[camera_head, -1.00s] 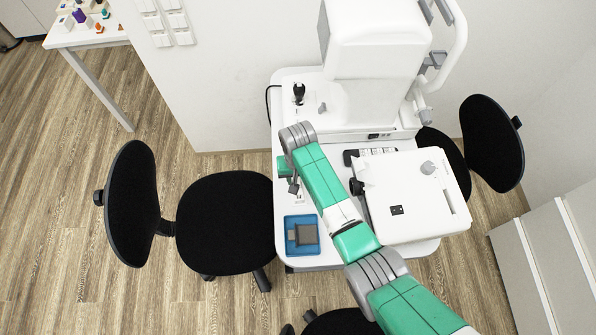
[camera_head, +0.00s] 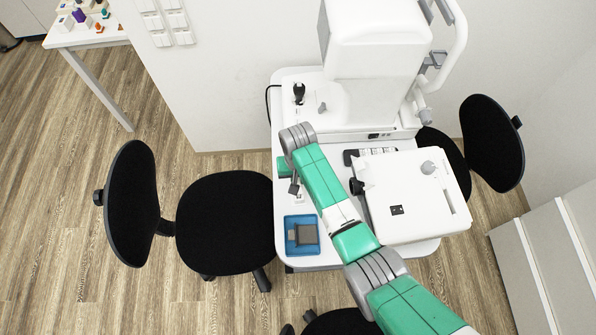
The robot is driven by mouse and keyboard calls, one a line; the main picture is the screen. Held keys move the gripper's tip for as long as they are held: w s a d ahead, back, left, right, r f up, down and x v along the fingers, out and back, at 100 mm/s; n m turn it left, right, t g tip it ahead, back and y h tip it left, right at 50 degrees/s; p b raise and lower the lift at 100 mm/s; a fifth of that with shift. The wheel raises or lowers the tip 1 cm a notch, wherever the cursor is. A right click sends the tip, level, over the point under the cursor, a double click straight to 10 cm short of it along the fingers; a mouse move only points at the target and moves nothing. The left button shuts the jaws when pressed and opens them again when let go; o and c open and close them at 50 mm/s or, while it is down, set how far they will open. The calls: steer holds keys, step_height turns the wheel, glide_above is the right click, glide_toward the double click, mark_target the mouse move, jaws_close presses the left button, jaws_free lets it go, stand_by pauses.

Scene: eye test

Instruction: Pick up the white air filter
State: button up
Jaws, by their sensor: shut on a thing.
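My gripper (camera_head: 295,189) is over the left part of the white instrument table (camera_head: 284,235), below my grey wrist joint. Its grey fingers are shut on a small pale thing (camera_head: 299,197), which I take to be the white air filter. It is small, partly covered by the fingers and hard to make out against the white table. I cannot tell whether it touches the tabletop.
A blue tray (camera_head: 289,245) with a grey block stands in front of my gripper. A white device (camera_head: 410,210) is to the right, a tall white instrument (camera_head: 375,60) behind. Black chairs (camera_head: 225,220) stand around the table.

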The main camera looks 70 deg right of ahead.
steer(key=shift+r+p, duration=3.9)
steer(key=shift+r, duration=0.25)
steer(key=shift+f, duration=0.1)
